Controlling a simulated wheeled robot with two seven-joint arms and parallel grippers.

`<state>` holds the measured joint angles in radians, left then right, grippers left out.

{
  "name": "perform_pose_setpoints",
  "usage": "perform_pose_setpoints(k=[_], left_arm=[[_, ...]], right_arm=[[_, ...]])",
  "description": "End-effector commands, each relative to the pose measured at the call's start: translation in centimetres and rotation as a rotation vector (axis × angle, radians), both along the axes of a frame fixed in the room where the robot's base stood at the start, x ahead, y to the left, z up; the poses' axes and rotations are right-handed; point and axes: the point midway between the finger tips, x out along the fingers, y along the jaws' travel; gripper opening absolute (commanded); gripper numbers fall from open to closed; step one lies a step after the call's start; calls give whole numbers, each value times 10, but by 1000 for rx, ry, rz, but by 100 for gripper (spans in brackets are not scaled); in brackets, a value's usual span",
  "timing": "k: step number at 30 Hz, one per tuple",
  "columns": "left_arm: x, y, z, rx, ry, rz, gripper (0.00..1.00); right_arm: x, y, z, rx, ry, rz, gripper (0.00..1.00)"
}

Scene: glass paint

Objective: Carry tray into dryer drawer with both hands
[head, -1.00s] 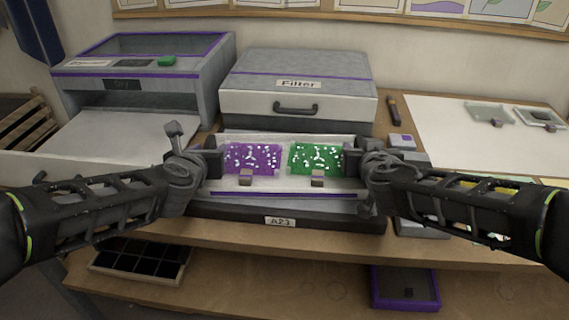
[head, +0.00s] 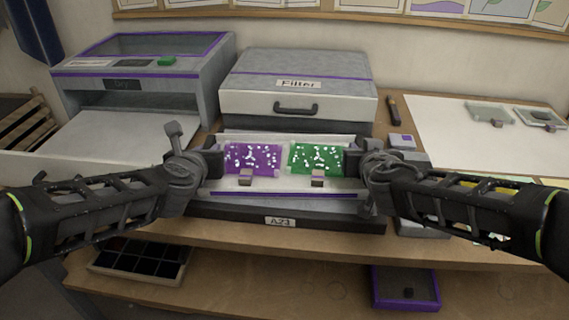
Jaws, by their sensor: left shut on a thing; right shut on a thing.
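The tray (head: 285,195) is a pale, shallow tray with a purple stripe along its front. It carries a purple painted glass (head: 251,158) and a green painted glass (head: 316,159), each with a small brownish block at its front edge. My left gripper (head: 212,160) is shut on the tray's left end. My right gripper (head: 354,160) is shut on its right end. The tray is over the dark base labelled A23 (head: 280,222); I cannot tell how far above. The dryer (head: 150,80) stands at the back left, with its pale drawer (head: 110,140) pulled out and empty.
A grey box labelled Filter (head: 298,85) stands behind the tray. A white mat (head: 470,135) with glass pieces lies at the right. On the lower shelf are a dark compartmented box (head: 140,262) and a purple-rimmed tray (head: 405,288).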

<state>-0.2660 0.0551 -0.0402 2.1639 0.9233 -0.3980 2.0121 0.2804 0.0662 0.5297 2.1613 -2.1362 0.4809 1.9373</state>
Motion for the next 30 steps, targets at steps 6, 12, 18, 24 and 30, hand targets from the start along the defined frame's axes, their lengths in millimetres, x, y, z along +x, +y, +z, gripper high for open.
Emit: perform_pose_setpoints(k=[6,12,18,24,30], left_arm=[[0,0,0,0,0,0,0],[0,0,0,0,0,0,0],[0,0,0,0,0,0,0],[0,0,2,0,-3,0,0],[0,0,7,0,-3,0,0]], right_arm=[[0,0,0,0,0,0,0],[0,0,0,0,0,0,0],[0,0,0,0,0,0,0],[0,0,2,0,-2,0,0],[0,0,7,0,-2,0,0]])
